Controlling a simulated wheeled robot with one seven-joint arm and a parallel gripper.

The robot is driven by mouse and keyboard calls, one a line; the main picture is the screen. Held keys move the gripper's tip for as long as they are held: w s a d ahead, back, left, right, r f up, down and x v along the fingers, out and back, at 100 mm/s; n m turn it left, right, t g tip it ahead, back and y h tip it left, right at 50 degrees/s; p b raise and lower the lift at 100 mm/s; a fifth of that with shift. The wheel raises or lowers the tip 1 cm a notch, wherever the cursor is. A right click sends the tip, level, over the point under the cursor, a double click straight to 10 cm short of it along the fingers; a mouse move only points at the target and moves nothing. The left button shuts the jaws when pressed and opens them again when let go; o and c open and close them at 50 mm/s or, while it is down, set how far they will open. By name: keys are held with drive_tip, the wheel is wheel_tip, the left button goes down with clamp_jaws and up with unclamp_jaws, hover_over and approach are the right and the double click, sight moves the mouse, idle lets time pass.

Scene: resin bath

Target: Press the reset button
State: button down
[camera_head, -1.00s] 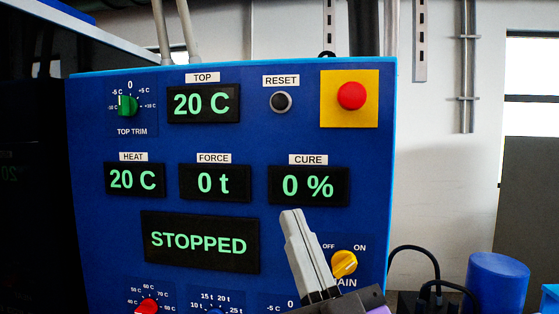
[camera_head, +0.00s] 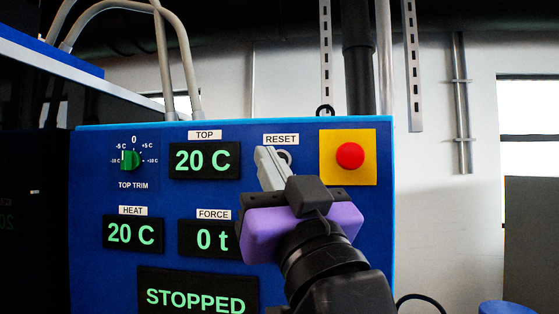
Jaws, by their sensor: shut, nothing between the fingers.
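The RESET button sits under its white RESET label (camera_head: 281,140) on the blue control panel (camera_head: 97,235). Only part of its pale ring (camera_head: 286,156) shows; the rest is hidden behind my gripper (camera_head: 265,152). My gripper is shut and empty, its grey fingertips overlapping the button's left side in the head view. I cannot tell whether the fingertips touch it. The purple and black gripper body lies below and to the right of the fingertips.
A red mushroom button (camera_head: 350,156) on a yellow plate (camera_head: 330,176) is close to the right of my gripper. The TOP display (camera_head: 205,159) reads 20 C at left. The STOPPED display (camera_head: 197,298) is lower. A green trim knob (camera_head: 130,160) is at upper left.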

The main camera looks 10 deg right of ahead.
drive_tip(key=w+d, duration=0.2)
drive_tip(key=w, duration=0.6)
drive_tip(key=shift+w+d+b, duration=0.15)
drive_tip(key=shift+d+b, duration=0.2)
drive_tip(key=shift+w, duration=0.1)
idle(2.0)
drive_tip(key=shift+w+d, duration=0.15)
drive_tip(key=shift+w, duration=0.2)
drive_tip(key=shift+w+d, duration=0.2)
drive_tip(key=shift+w, duration=0.3)
idle(0.8)
drive_tip(key=shift+s+a, duration=0.1)
drive_tip(key=shift+s, duration=0.05)
drive_tip(key=shift+s+a, duration=0.2)
drive_tip(key=shift+s, duration=0.55)
drive_tip(key=shift+s+a+p, duration=0.1)
drive_tip(key=shift+s+a, duration=0.15)
drive_tip(key=shift+s, duration=0.55)
drive_tip(key=shift+s+a+p, duration=0.15)
drive_tip(key=shift+s+a, duration=0.15)
drive_tip(key=shift+s, duration=0.5)
drive_tip(key=shift+s+a+p, duration=0.1)
drive_tip(key=shift+s+a, duration=0.15)
drive_tip(key=shift+s, duration=0.55)
